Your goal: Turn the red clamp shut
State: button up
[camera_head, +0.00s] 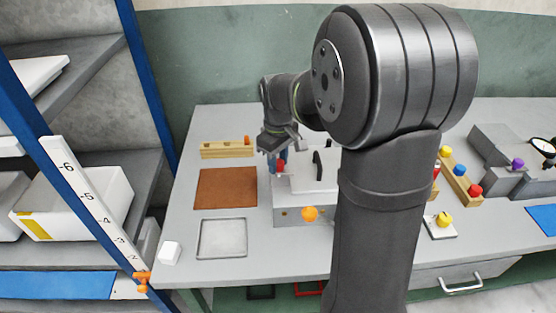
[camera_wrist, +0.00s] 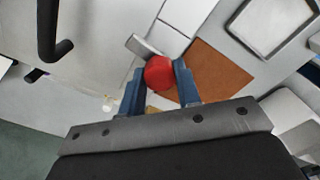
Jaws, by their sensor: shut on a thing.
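The red clamp's round knob (camera_wrist: 160,72) sits between the blue fingers of my gripper (camera_wrist: 158,78) in the wrist view. My gripper is shut on it, with a finger on either side. A short grey bar (camera_wrist: 143,46) shows beside the knob; I cannot tell how far the clamp is turned. In the head view, my gripper (camera_head: 278,159) is at the left end of the light grey press (camera_head: 290,212), and a little of the red clamp (camera_head: 280,167) shows at the fingers. The rest of the clamp is hidden by the gripper and arm.
A brown mat (camera_head: 226,188) and a grey tray (camera_head: 222,238) lie left of the press. A wooden block (camera_head: 226,150) stands behind the mat. A black handle (camera_head: 317,163) rises from the press near my gripper. An orange knob (camera_head: 310,213) is on its front.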

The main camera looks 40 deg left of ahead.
aim_at(278, 161)
jog(key=shift+n, duration=1.1)
jog(key=o, duration=1)
jog(key=shift+c, duration=0.2)
notch_tip(278, 161, up, 18)
jog(key=shift+f, duration=0.25)
notch_tip(278, 161, down, 18)
jog(key=shift+r, duration=0.25)
